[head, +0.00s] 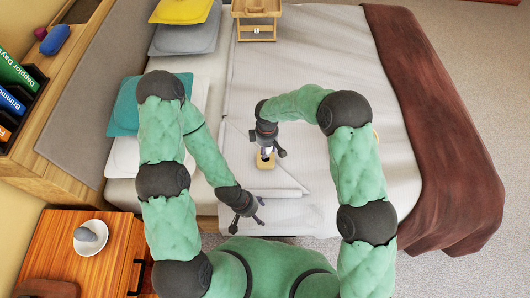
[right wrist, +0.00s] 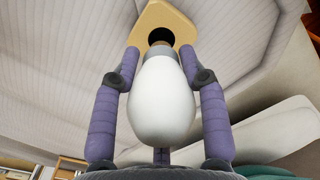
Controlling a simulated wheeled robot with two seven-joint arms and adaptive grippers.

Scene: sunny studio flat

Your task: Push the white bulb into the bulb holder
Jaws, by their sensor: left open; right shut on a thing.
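The white bulb (right wrist: 162,102) is between the fingers of my right gripper (right wrist: 161,72), which is shut on it. Its grey base points at the dark round opening of the bulb holder (right wrist: 180,19), a wooden block. The base is at or just short of the opening; I cannot tell whether it touches. In the head view the holder (head: 265,165) lies on the bed under my right gripper (head: 267,147), which hides most of the bulb. My left gripper (head: 254,212) is open and empty over the bed's near edge, apart from the holder.
The bed (head: 300,60) is wide, with free room right of the holder. A wooden bed tray (head: 256,32) stands at the far side. Pillows lie at the left, including a teal one (head: 126,105). A wooden nightstand (head: 70,270) with a white bowl (head: 91,236) is at lower left.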

